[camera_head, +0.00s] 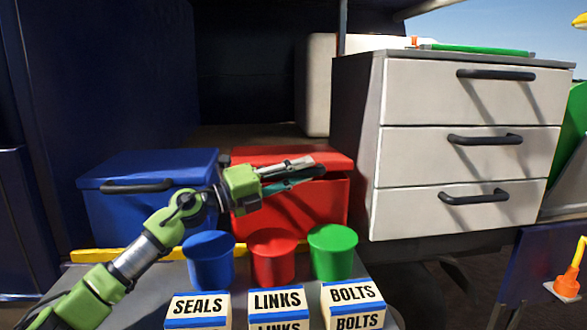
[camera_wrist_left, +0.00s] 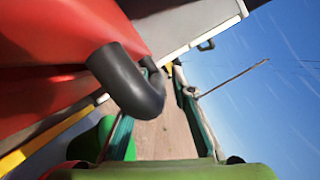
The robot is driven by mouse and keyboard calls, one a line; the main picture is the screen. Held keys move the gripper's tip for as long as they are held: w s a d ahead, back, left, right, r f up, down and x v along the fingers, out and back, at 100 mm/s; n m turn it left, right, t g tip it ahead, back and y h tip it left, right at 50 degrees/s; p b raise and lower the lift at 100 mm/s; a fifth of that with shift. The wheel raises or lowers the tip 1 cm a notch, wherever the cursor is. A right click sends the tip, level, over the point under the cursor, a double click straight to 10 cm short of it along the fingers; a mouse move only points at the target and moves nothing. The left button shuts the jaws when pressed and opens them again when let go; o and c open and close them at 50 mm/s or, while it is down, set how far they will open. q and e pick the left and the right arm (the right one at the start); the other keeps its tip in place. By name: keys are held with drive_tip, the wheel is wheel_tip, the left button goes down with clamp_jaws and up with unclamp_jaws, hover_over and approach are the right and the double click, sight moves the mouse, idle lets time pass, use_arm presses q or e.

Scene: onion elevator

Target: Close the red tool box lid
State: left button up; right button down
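The red tool box (camera_head: 325,208) stands at the back of the work surface, right of a blue one. Its red lid (camera_head: 335,160) lies low over the body, with a dark line under its front edge; I cannot tell whether it is fully shut. My left gripper (camera_head: 318,169) is in front of the lid and hides part of its front. In the left wrist view the fingers of my left gripper (camera_wrist_left: 160,130) are apart, and the dark handle (camera_wrist_left: 135,85) shows close to the left finger, by the red surface. I cannot tell whether they touch. My right gripper is not in view.
The blue tool box (camera_head: 150,205) stands left. Blue (camera_head: 209,265), red (camera_head: 272,262) and green (camera_head: 332,258) cups stand in front, with the SEALS (camera_head: 197,306), LINKS (camera_head: 277,300) and BOLTS (camera_head: 353,293) bins nearer. A drawer cabinet (camera_head: 460,145) stands close on the right.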

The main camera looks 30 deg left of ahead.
use_arm(q)
drive_tip(key=shift+w+d+r, duration=0.15)
drive_tip(key=shift+w+d, duration=0.05)
drive_tip(key=shift+s+a, duration=0.2)
drive_tip(key=shift+a, duration=0.15)
drive_tip(key=shift+s+a, duration=0.35)
drive_tip(key=shift+s, duration=0.1)
drive_tip(key=v, duration=1)
drive_tip(key=shift+s+f, duration=0.15)
drive_tip(key=shift+f, duration=0.1)
drive_tip(key=shift+d, duration=0.25)
